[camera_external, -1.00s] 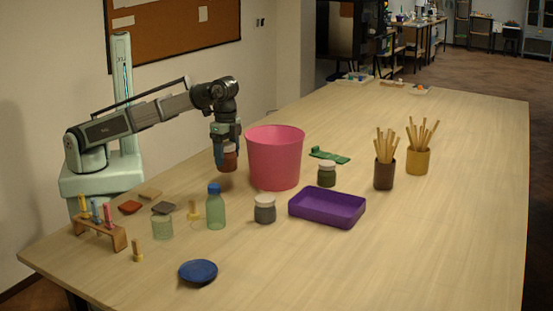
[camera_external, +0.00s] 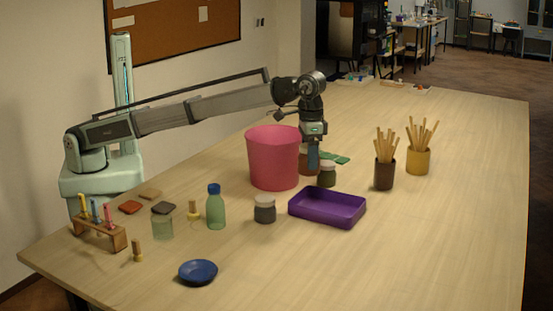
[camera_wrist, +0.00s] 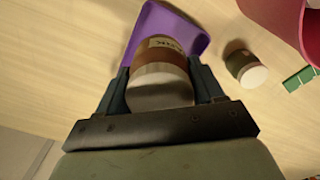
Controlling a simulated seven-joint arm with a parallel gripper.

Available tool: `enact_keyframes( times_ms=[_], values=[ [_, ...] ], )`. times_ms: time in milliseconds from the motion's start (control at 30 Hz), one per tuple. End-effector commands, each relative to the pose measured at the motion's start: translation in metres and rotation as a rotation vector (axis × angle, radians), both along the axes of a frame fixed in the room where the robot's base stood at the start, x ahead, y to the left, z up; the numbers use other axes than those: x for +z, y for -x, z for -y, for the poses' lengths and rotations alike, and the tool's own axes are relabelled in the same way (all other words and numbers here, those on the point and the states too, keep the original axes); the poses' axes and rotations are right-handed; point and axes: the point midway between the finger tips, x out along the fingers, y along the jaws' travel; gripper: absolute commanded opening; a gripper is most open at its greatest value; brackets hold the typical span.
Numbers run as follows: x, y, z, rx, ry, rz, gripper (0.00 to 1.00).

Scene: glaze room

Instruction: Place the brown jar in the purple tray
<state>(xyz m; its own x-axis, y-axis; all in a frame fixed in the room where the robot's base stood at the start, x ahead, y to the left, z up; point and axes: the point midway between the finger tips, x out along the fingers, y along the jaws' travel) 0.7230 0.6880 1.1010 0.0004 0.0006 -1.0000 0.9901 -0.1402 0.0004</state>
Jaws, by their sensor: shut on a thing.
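The brown jar (camera_wrist: 162,55) has a pale lid and a label, and sits between the two fingers of my gripper (camera_wrist: 160,85) in the wrist view. My gripper (camera_external: 312,160) is shut on it. In the external view the jar (camera_external: 306,163) is partly hidden by the fingers, just right of the pink bucket. The purple tray (camera_external: 326,221) lies on the table, in front of my gripper, and looks empty. In the wrist view the tray (camera_wrist: 195,38) shows behind the jar, partly covered by it.
The pink bucket (camera_external: 272,160) stands left of my gripper. A green jar (camera_external: 327,176) is close to its right, with a green item (camera_external: 341,159) behind. A grey jar (camera_external: 265,211) stands left of the tray. Brush pots (camera_external: 384,175) stand to the right. The table's right front is clear.

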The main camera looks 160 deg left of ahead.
Motion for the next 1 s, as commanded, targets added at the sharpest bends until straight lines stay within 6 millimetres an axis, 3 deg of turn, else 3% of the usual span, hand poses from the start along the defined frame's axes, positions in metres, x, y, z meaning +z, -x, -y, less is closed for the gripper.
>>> enact_keyframes(
  times_ms=[33, 100, 300, 467, 700, 1000],
  values=[
    [-0.002, -0.012, -0.018, 0.009, 0.001, -0.001, 0.26],
    [-0.006, -0.019, -0.031, 0.017, 0.002, -0.001, 0.26],
    [-0.018, -0.025, -0.051, 0.027, 0.0, 0.0, 0.26],
    [-0.033, -0.023, -0.052, 0.029, 0.001, -0.001, 0.26],
    [-0.071, -0.023, -0.052, 0.029, 0.002, -0.001, 0.26],
    [-0.096, -0.023, -0.052, 0.028, 0.001, -0.001, 0.26]
  ],
)
